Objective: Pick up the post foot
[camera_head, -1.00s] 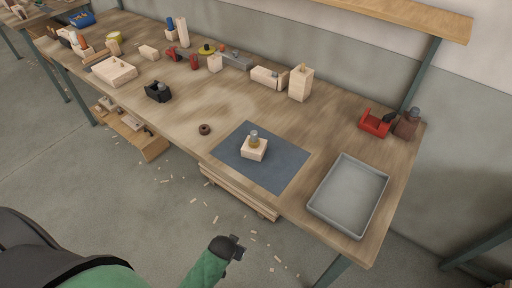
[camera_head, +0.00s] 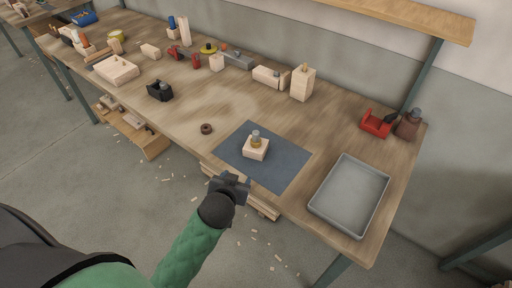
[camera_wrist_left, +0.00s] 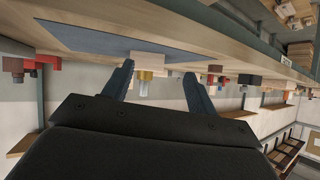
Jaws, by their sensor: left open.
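The post foot appears to be the brass-collared piece with a clear or silvery top (camera_head: 255,138), standing upright on a pale wooden block (camera_head: 255,152). The block rests on a dark blue-grey mat (camera_head: 285,170). My left gripper (camera_head: 230,182) is open and empty in front of the bench's front edge, short of the mat. In the left wrist view, which looks upside down, the post foot (camera_wrist_left: 149,74) and the block (camera_wrist_left: 148,60) show beyond and between the two spread fingers (camera_wrist_left: 158,82). My right gripper is out of view.
A grey metal tray (camera_head: 320,207) stands right of the mat. A small dark ring (camera_head: 207,128) lies left of it. A red holder (camera_head: 375,123) and a brown bottle (camera_head: 408,125) stand at the back right. Wood blocks and tools line the back; the bench's middle is fairly clear.

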